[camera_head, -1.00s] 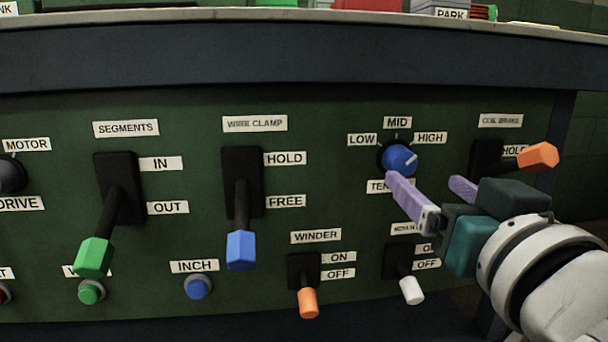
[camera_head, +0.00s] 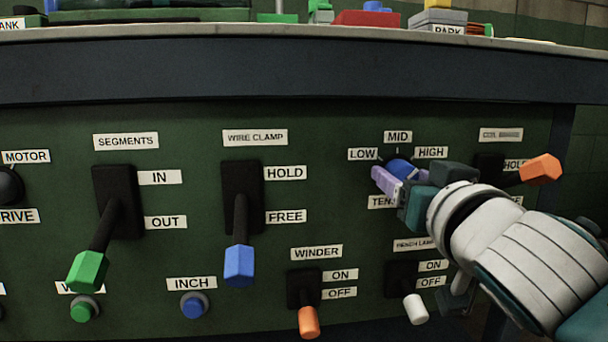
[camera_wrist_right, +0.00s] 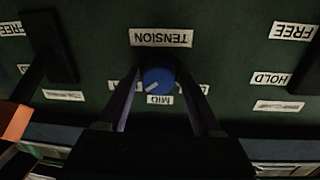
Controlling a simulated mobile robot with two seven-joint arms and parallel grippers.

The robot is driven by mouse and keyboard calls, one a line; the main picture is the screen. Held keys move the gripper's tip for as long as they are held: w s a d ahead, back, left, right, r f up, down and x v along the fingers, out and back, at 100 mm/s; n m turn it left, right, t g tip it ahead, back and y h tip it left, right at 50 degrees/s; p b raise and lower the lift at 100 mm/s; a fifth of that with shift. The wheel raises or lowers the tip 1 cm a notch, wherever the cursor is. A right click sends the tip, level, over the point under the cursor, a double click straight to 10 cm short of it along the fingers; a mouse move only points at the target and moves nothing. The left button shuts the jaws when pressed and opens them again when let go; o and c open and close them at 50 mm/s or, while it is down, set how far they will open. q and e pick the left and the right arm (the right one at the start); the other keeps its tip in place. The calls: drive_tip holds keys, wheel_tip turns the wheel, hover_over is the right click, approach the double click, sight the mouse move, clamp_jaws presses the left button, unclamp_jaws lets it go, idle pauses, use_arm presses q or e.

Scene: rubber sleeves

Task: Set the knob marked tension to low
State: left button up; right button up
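The tension knob (camera_head: 401,167) is blue and sits on the dark green panel below the MID label (camera_head: 398,136), with LOW (camera_head: 362,155) at left and HIGH (camera_head: 431,152) at right. In the right wrist view, which is upside down, the knob (camera_wrist_right: 159,78) shows a pale pointer on the HIGH side of MID. My right gripper (camera_head: 400,178) is at the knob and partly hides it. In the wrist view its fingers (camera_wrist_right: 160,73) stand open on both sides of the knob, with narrow gaps showing. My left gripper is not in view.
The coil brake lever (camera_head: 540,169), with an orange handle, is close to the right of my right gripper. The bench lamp switch (camera_head: 415,309) is below it. The wire clamp lever (camera_head: 239,266) is at left. The table edge (camera_head: 300,75) runs above the panel.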

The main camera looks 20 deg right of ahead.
clamp_jaws()
idle(0.3)
drive_tip(key=shift+n, duration=0.4)
drive_tip(key=n+p, duration=0.1)
drive_tip(key=n, duration=0.2)
drive_tip(key=n+p, duration=0.1)
drive_tip(key=n, duration=0.7)
drive_tip(key=n+t+y, duration=0.1)
drive_tip(key=n, duration=0.8)
drive_tip(key=shift+f+p, duration=0.15)
drive_tip(key=shift+p, duration=0.25)
drive_tip(key=shift+n, duration=0.3)
